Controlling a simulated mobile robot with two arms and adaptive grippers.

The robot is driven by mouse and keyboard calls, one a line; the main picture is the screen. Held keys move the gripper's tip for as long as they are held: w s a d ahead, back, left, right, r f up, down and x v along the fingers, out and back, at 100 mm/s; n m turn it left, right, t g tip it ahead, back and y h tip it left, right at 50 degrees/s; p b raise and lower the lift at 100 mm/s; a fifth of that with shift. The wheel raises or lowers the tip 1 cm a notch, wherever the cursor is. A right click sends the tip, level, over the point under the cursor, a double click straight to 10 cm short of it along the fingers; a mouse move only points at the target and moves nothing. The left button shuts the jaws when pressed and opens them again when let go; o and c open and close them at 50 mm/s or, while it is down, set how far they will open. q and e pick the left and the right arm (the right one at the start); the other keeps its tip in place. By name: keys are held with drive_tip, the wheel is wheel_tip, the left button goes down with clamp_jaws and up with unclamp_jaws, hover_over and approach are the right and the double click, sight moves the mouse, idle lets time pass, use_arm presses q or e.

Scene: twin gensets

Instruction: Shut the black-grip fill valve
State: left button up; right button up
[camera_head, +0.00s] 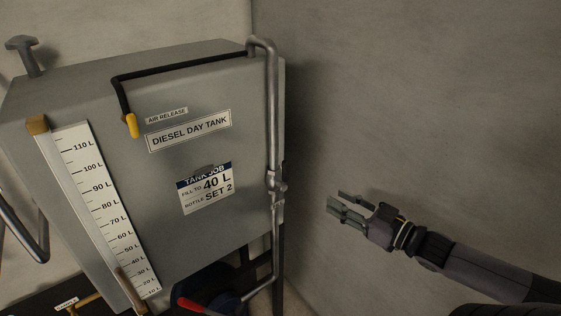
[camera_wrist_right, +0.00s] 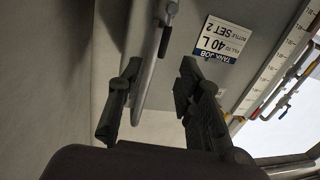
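The fill valve (camera_head: 277,184) sits on the grey vertical pipe (camera_head: 272,110) at the right edge of the diesel day tank (camera_head: 215,80). In the right wrist view the valve body (camera_wrist_right: 166,12) is at the top, with a dark grip (camera_wrist_right: 164,42) beside the pipe; the grip is hard to make out in the head view. My right gripper (camera_head: 338,204) is open and empty, to the right of the pipe and apart from it. In the wrist view its fingers (camera_wrist_right: 157,92) stand either side of the pipe in the picture. My left gripper is out of view.
The tank has a level scale (camera_head: 105,200), a job label reading 40 L (camera_head: 207,189) and a yellow-tipped black air release line (camera_head: 130,124). A red-grip handle (camera_head: 190,303) is below the tank. A bare wall (camera_head: 420,110) stands on the right.

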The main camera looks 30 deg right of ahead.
sight(285, 178)
drive_tip(key=shift+y, duration=0.3)
drive_tip(key=shift+a+r+x, duration=0.1)
drive_tip(key=shift+r+x, duration=0.1)
drive_tip(key=shift+x, duration=2.75)
drive_tip(key=shift+a+r+x, duration=0.1)
drive_tip(key=shift+r+x, duration=0.15)
drive_tip(key=shift+x, duration=2.65)
drive_tip(key=shift+a+r+x, duration=0.1)
drive_tip(key=shift+r+x, duration=0.1)
drive_tip(key=shift+x, duration=2.75)
drive_tip(key=shift+s, duration=0.15)
clamp_jaws()
